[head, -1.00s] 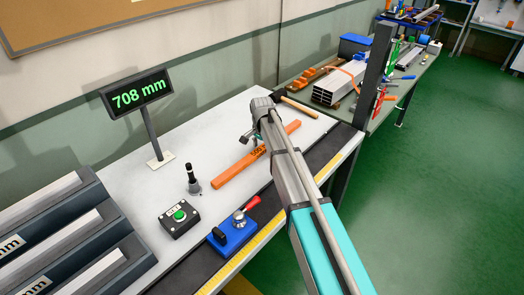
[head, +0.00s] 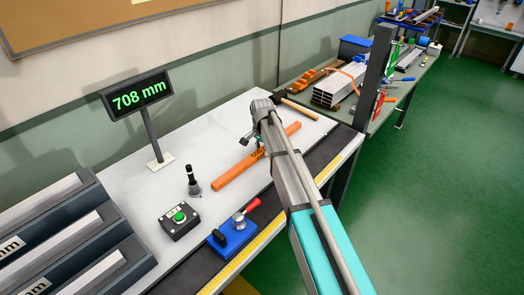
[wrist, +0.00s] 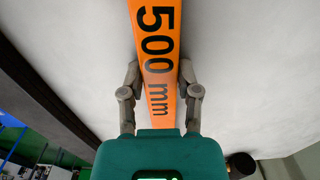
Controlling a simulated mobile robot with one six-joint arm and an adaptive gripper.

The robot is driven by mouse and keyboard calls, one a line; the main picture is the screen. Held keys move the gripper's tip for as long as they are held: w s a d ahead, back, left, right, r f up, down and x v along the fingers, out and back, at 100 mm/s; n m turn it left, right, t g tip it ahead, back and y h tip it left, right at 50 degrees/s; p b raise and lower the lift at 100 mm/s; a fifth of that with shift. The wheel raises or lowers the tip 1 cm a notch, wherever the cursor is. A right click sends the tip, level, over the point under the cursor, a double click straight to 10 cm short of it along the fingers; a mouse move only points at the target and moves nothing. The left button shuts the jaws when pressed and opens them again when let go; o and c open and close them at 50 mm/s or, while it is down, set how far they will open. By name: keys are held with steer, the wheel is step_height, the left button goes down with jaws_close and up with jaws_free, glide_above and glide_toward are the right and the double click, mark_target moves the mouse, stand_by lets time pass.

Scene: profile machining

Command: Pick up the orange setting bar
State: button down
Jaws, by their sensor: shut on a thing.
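The orange setting bar (head: 237,170) lies along the white bench top in the head view, running from lower left to upper right. In the wrist view the bar (wrist: 155,45) carries the black print "500 mm" and passes between the fingers. My gripper (wrist: 160,82) is shut on the bar, with one finger at each side edge. In the head view my gripper (head: 256,146) reaches down over the middle of the bar, and my arm hides part of it. I cannot tell whether the bar is clear of the bench.
On the bench (head: 130,190) stand a display reading 708 mm (head: 140,95), a dark upright tool (head: 192,180), a green button box (head: 180,218) and a blue fixture with a red handle (head: 236,232). A hammer (head: 292,104) lies beyond the bar. Dark racks (head: 60,235) fill the left.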

mark_target(262, 149)
steer(key=shift+r, duration=0.1)
step_height(262, 149, up, 3)
steer(key=p, duration=0.3)
steer(key=shift+r, duration=0.15)
steer(key=s+a+r+p, duration=0.2)
steer(key=s+r+p, duration=0.7)
steer(key=s, duration=0.5)
steer(key=shift+r+p, duration=0.25)
steer(key=shift+p, duration=0.2)
